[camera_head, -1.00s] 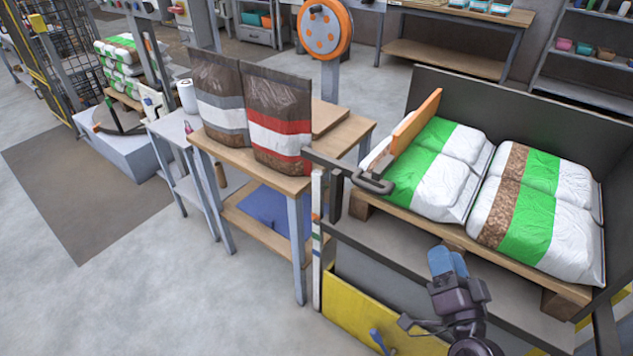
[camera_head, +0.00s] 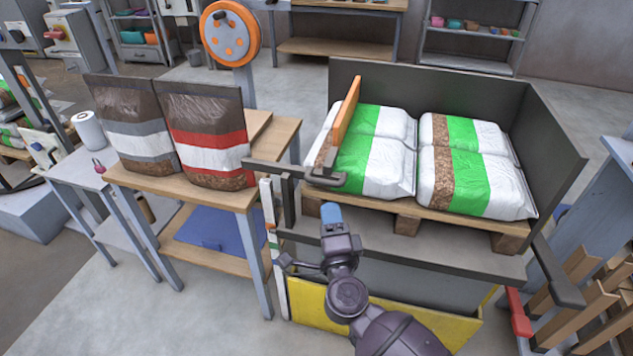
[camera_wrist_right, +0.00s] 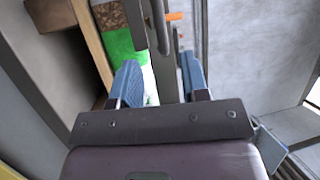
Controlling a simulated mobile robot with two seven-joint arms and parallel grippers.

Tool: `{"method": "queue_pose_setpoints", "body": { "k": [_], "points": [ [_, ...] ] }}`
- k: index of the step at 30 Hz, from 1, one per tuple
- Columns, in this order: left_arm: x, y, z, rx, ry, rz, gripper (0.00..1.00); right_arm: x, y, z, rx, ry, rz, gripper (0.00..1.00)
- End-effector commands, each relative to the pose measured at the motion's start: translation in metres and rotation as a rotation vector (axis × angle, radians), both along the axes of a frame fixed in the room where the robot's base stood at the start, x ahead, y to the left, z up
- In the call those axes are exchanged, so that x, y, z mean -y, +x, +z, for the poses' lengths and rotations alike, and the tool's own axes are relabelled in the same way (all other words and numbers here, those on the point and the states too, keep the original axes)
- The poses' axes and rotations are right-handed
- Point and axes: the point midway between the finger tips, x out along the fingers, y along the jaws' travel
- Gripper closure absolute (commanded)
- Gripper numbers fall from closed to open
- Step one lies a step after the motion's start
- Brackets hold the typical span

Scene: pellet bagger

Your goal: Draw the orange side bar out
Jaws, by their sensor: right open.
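The orange side bar (camera_head: 346,112) stands along the left side of the pallet of bags. A dark grey bar with a looped handle (camera_head: 328,181) lies at its near end. My right gripper (camera_head: 331,216), with blue fingers, is just in front of and below that handle. In the right wrist view the gripper (camera_wrist_right: 160,82) is open, and the dark handle (camera_wrist_right: 161,25) shows ahead between its fingers; I see no grip on it. A bit of the orange bar (camera_wrist_right: 174,16) shows beyond. My left gripper is not in view.
White, green and brown bags (camera_head: 467,183) lie on a wooden pallet (camera_head: 405,225) inside dark panels. A wooden table (camera_head: 190,188) with two standing bags is to the left. A yellow panel (camera_head: 305,305) is below the gripper. Another dark handle (camera_head: 565,285) is at the right.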

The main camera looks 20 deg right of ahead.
Motion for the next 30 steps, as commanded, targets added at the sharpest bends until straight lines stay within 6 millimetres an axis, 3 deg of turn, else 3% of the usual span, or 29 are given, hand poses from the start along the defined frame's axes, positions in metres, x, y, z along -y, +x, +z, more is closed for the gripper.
{"method": "queue_pose_setpoints", "body": {
  "k": [15, 21, 30],
  "points": [
    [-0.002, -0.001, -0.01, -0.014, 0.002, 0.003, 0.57, 0.014, 0.077, 0.013, 0.0, -0.003, 0.004, 0.59],
    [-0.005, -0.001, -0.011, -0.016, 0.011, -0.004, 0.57, 0.017, 0.091, 0.017, 0.001, -0.004, 0.003, 0.59],
    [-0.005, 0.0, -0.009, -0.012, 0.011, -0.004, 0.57, 0.018, 0.094, 0.018, 0.001, -0.003, 0.003, 0.59]
  ]
}}
